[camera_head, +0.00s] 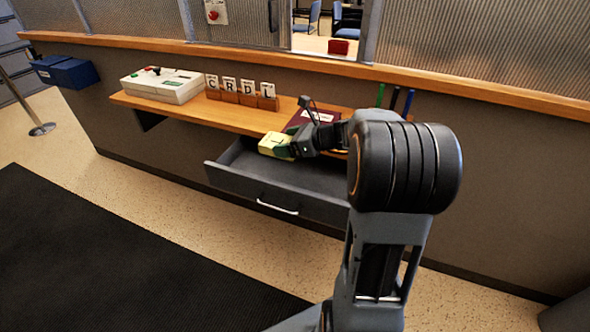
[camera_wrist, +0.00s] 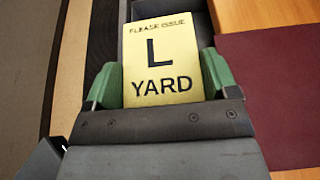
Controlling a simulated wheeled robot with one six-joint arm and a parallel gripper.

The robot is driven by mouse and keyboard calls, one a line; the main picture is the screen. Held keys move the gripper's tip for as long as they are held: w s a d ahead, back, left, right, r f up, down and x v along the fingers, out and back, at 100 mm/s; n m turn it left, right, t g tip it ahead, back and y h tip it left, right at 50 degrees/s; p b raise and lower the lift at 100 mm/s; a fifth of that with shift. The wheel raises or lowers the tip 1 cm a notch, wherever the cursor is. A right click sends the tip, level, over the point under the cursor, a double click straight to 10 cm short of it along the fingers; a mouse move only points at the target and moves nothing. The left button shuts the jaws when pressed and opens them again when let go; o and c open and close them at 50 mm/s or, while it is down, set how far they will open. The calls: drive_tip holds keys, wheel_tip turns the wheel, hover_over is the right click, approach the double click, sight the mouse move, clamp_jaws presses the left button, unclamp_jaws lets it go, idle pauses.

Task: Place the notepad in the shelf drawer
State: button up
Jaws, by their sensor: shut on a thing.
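The notepad (camera_head: 273,144) is a yellow pad. In the wrist view the pad (camera_wrist: 160,60) reads "PLEASE ISSUE L YARD". My gripper (camera_head: 287,148) is shut on it, with a green finger on each side; the fingers also show in the wrist view (camera_wrist: 160,80). The shelf drawer (camera_head: 290,203) is grey, pulled open below the wooden shelf, with a pale handle. The notepad is held over the drawer's left part, near the shelf's front edge. I cannot tell how high it is above the drawer floor. My arm hides the drawer's right end.
The wooden shelf (camera_head: 180,110) carries a white box (camera_head: 163,86), several letter cards in wooden blocks (camera_head: 241,93) and a dark red flat item (camera_head: 312,117). Pens (camera_head: 394,98) stand at the right. A blue box (camera_head: 66,72) hangs far left. A black mat (camera_head: 100,260) covers the floor in front.

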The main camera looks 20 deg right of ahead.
drive_tip(key=b, duration=0.2)
hover_over(300, 183)
drive_tip(key=a, duration=0.4)
drive_tip(key=f, duration=0.8)
drive_tip(key=w+f, duration=0.1)
drive_tip(key=f, duration=0.3)
drive_tip(key=shift+d, duration=0.1)
drive_tip(key=d, duration=0.2)
drive_tip(key=s+d, duration=0.1)
drive_tip(key=d, duration=0.1)
drive_tip(key=shift+s, duration=0.15)
drive_tip(key=shift+f+b, duration=0.3)
drive_tip(key=shift+f, duration=0.35)
drive_tip(key=shift+a, duration=0.1)
drive_tip(key=shift+f, duration=0.1)
